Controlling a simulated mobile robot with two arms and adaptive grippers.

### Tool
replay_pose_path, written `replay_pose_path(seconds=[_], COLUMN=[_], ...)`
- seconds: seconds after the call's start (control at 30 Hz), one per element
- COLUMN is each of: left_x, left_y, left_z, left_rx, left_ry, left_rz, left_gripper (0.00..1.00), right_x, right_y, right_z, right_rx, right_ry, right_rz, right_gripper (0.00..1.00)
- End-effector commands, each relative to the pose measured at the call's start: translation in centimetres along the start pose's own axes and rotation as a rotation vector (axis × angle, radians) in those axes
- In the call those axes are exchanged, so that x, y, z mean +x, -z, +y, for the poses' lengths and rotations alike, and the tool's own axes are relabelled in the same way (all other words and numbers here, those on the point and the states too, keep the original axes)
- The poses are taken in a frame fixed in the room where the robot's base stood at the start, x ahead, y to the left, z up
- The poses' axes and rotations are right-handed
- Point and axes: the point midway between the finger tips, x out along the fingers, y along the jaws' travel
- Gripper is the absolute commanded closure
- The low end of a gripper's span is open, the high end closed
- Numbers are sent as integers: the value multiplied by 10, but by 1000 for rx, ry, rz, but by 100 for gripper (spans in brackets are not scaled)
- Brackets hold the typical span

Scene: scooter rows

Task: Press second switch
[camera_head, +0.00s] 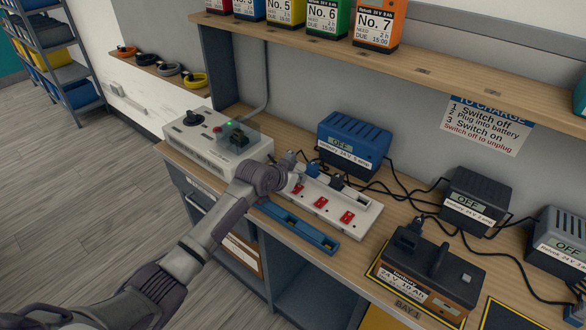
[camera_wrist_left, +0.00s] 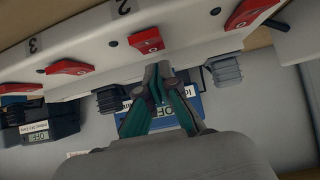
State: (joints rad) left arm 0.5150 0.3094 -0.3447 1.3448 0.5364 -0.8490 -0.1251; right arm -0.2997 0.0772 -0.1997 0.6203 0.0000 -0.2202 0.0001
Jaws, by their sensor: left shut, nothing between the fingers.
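The white power strip (camera_head: 365,209) lies on the bench and carries several red switches. In the left wrist view the strip (camera_wrist_left: 90,30) shows the numerals 2 and 3. The second switch (camera_wrist_left: 146,40) is the red one beside the numeral 2. My left gripper (camera_wrist_left: 158,70) is shut and empty, its fingertips right by the second switch; I cannot tell whether they touch it. In the head view my left gripper (camera_head: 292,160) is at the strip's far left end, and my arm hides part of that end. My right gripper is not in view.
Black plugs and cables sit behind the strip, near the blue charger (camera_head: 354,143) reading OFF. A blue tray (camera_head: 298,227) lies in front. A control box (camera_head: 205,140) is at left, a battery (camera_head: 430,275) at right. The shelf (camera_head: 420,68) runs above.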

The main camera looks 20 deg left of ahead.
Motion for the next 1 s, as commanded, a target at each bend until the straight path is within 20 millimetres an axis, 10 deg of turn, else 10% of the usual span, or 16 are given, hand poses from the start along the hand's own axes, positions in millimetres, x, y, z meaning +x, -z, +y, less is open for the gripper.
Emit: replay_pose_path(seconds=[0.2,0.6,1.0], left_x=[-25,-99,-115], left_y=[40,50,54], left_z=[2,1,1], left_rx=[-2,1,-2], left_ry=[2,3,3], left_rz=[2,3,1], left_gripper=[100,100,100], right_x=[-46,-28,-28], right_y=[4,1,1], right_z=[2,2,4], right_rx=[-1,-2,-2], right_ry=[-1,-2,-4], right_rz=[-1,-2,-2], right_gripper=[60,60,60])
